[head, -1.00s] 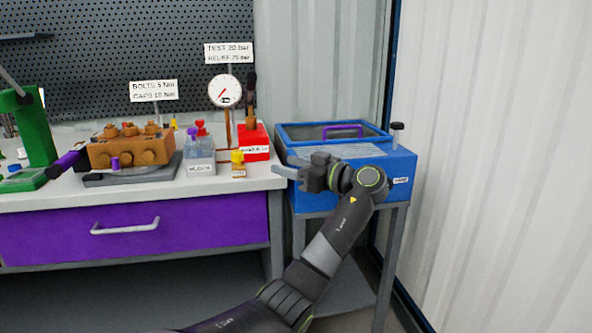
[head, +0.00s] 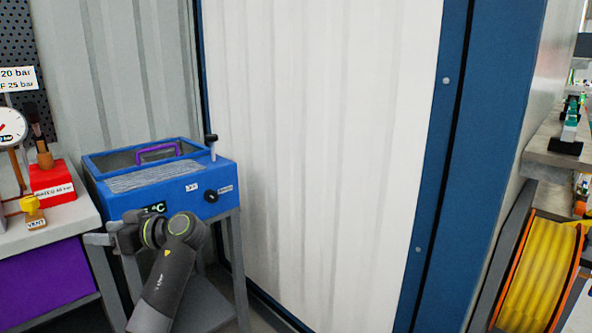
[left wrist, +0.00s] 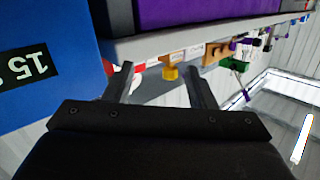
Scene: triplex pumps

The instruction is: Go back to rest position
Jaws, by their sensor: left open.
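My left gripper (head: 98,239) is at the lower left of the head view, in front of the blue box and beside the right end of the workbench. In the left wrist view its two fingers (left wrist: 160,86) stand apart with nothing between them. The bench edge, a yellow valve (left wrist: 170,73) and the blue box (left wrist: 45,65) lie beyond the fingers. My right gripper is in neither view.
The blue box (head: 205,181) with a purple handle stands on a grey stand. The workbench (head: 60,222) has a red block (head: 50,179) on it. A white ribbed wall (head: 320,150) fills the middle. A yellow hose reel (head: 540,275) and shelves are at the right.

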